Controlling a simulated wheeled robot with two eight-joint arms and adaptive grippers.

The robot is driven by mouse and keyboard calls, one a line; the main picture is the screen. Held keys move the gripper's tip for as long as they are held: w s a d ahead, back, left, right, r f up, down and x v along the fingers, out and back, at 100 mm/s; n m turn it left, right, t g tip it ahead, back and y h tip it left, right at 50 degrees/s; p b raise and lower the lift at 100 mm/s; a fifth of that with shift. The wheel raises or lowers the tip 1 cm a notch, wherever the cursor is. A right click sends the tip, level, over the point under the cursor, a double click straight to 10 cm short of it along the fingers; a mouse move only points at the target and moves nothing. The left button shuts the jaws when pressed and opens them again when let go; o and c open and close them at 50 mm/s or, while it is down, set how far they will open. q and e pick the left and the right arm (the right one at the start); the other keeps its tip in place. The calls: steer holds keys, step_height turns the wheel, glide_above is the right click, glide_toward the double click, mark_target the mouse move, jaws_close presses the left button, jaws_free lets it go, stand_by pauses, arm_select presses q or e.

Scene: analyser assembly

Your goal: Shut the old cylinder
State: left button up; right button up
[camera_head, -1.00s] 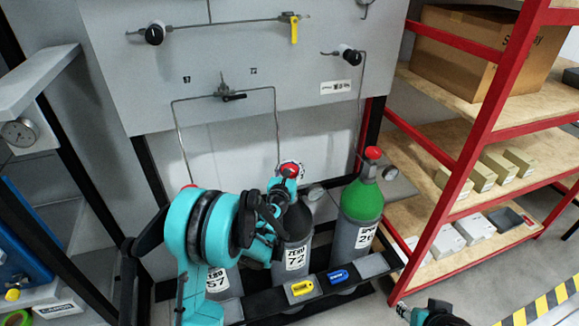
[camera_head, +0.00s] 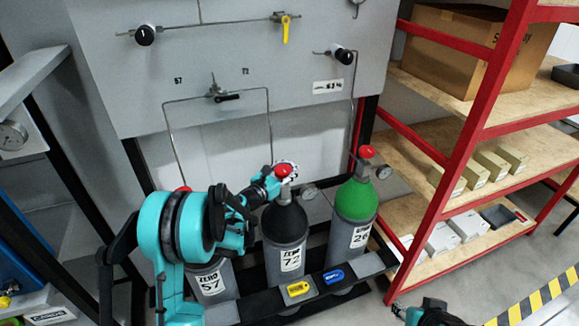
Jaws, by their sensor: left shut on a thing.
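Three grey gas cylinders stand in a row below the wall panel. The middle cylinder (camera_head: 286,250), labelled 72, has a black shoulder and a red valve knob (camera_head: 283,170). My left gripper (camera_head: 280,173) is shut on that knob, reaching it from the left; the fingers partly cover it. The left cylinder (camera_head: 210,282), labelled 57, is largely hidden behind my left arm, with a bit of its red knob (camera_head: 183,189) showing. The right cylinder (camera_head: 355,215) has a green shoulder and a red knob (camera_head: 366,152). My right gripper (camera_head: 405,313) is only partly in view at the bottom edge.
A black rack rail with yellow (camera_head: 298,288) and blue (camera_head: 333,276) tags runs before the cylinders. Thin pipes and valves, including a yellow lever (camera_head: 286,28), are on the grey panel (camera_head: 200,60). A red-framed shelf (camera_head: 468,110) with boxes stands right.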

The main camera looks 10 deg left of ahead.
mark_target(278, 176)
arm_select(q)
steer(key=o, duration=1.4)
steer(key=v, duration=1.2)
